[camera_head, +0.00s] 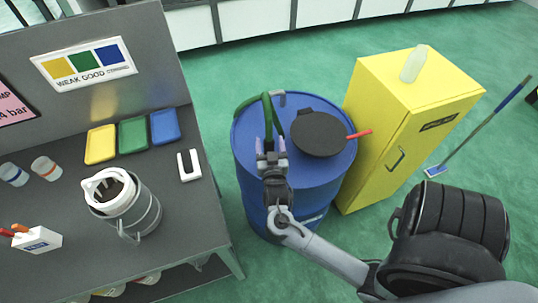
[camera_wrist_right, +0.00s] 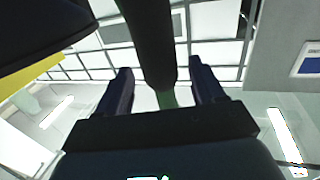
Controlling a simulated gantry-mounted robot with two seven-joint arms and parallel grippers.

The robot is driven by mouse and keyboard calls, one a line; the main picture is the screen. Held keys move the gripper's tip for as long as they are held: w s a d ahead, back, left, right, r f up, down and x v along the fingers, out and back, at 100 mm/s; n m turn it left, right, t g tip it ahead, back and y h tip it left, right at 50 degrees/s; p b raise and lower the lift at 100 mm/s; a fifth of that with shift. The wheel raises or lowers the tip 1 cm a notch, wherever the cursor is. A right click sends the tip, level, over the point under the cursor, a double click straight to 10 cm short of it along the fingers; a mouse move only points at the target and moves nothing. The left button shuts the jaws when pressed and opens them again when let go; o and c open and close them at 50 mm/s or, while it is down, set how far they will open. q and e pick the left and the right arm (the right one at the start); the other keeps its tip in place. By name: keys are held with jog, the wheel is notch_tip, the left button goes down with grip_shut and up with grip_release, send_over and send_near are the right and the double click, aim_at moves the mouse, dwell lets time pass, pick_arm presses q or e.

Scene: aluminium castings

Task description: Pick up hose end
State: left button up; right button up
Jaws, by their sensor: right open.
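A green hose (camera_head: 268,112) arches over the top of a blue drum (camera_head: 250,150), with a small grey piece at its upper bend. My right gripper (camera_head: 271,148) is at the drum's near left rim, just below the hose's hanging part. In the right wrist view, a dark tube (camera_wrist_right: 148,45) comes down between the two open fingers of my right gripper (camera_wrist_right: 160,85), with a bit of green (camera_wrist_right: 168,98) at its lower end. I cannot tell whether the fingers touch it. My left gripper is not in view.
The grey workbench (camera_head: 190,215) at left holds a white-lidded canister (camera_head: 128,205) and coloured trays (camera_head: 133,134).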

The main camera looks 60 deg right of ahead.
aim_at(268, 137)
jog(key=x, duration=0.3)
jog(key=shift+w+d, duration=0.1)
jog(key=shift+w, duration=0.1)
jog(key=shift+c, duration=0.5)
grip_shut()
